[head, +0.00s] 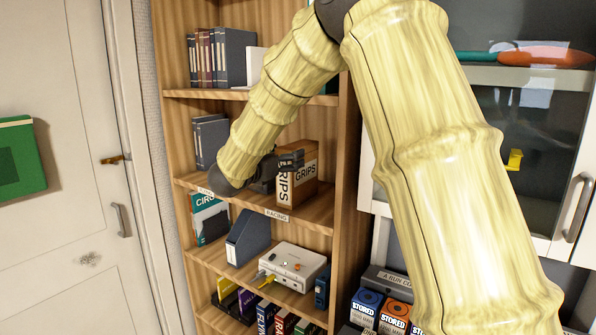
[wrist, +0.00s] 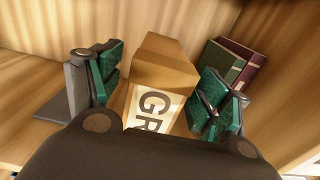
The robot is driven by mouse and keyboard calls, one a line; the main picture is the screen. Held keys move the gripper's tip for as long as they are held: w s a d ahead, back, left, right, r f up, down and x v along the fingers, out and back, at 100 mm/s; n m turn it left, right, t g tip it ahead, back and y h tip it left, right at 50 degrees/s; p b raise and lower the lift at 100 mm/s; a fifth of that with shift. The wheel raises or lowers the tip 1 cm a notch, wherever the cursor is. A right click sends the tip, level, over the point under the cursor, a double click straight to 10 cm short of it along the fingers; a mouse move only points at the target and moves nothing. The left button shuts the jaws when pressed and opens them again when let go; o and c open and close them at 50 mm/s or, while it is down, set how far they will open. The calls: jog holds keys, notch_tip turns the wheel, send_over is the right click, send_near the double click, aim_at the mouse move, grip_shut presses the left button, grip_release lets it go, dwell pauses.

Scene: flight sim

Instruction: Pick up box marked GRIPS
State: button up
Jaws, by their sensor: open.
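The brown cardboard box marked GRIPS (head: 308,173) stands on a middle shelf of the wooden bookcase, with white labels on its faces. In the wrist view the box (wrist: 163,75) lies between the two green-padded fingers, its label partly hidden by my gripper's dark body. My gripper (wrist: 157,92) is open, with one finger at each side of the box and the box not clasped. In the head view my gripper (head: 282,162) is at the box's left and top, partly hidden by my arm.
The bookcase shelf (head: 322,212) has a RACING label below the box. Dark books (head: 208,140) stand left, and two books (wrist: 228,62) stand right of the box in the wrist view. A white device (head: 293,266) and a blue file holder (head: 248,238) are one shelf lower.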

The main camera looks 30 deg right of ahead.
jog(key=p+x, duration=0.3)
jog(key=x, duration=0.2)
jog(key=shift+w+d, duration=0.1)
jog(key=shift+d, duration=0.1)
jog(key=c, duration=1.5)
